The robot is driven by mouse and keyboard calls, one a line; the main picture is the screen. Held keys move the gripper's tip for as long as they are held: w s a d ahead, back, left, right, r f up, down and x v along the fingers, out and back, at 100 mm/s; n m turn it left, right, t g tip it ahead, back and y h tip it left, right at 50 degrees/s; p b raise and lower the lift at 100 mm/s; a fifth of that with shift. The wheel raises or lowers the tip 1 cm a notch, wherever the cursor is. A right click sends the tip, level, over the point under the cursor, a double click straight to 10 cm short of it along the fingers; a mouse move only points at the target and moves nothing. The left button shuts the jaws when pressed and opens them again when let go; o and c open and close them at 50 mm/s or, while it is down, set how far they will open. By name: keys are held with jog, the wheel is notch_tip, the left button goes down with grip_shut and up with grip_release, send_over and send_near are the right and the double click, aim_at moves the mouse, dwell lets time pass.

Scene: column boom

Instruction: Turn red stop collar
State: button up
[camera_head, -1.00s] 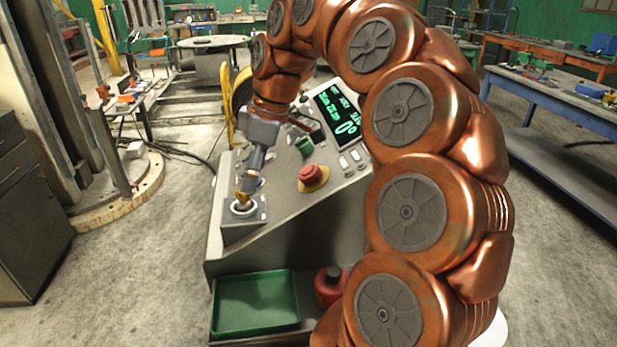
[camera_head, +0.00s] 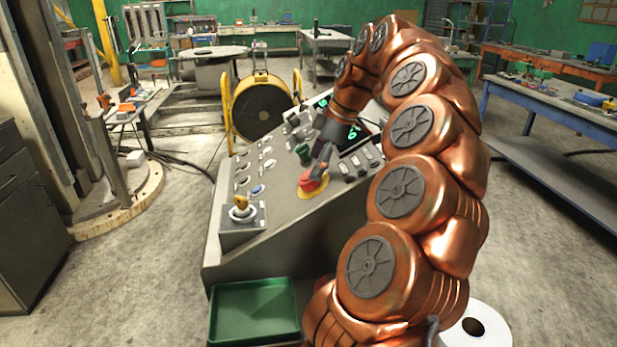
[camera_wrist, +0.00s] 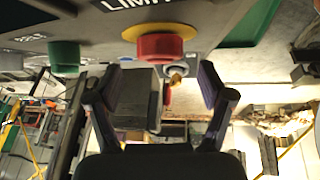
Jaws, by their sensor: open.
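The red stop collar (camera_head: 309,185) is a round red knob on a yellow disc, set in the sloped face of a grey control console (camera_head: 300,213). In the wrist view the red collar (camera_wrist: 158,46) shows near the top middle, on its yellow disc (camera_wrist: 158,31). My gripper (camera_head: 321,165) is at the collar in the head view, its fingers partly covering the collar's upper right. In the wrist view my gripper (camera_wrist: 158,76) is open, one finger to each side of the collar in the picture. I cannot tell whether a finger touches it.
A green knob (camera_head: 302,152) sits just above the collar on the console; it shows at left in the wrist view (camera_wrist: 64,57). A green tray (camera_head: 254,310) is below. Open floor lies left.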

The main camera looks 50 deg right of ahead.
aim_at(308, 174)
jog(key=shift+x, duration=2.45)
jog(key=shift+c, duration=0.2)
jog(key=shift+f, duration=0.1)
jog(key=c, duration=1.1)
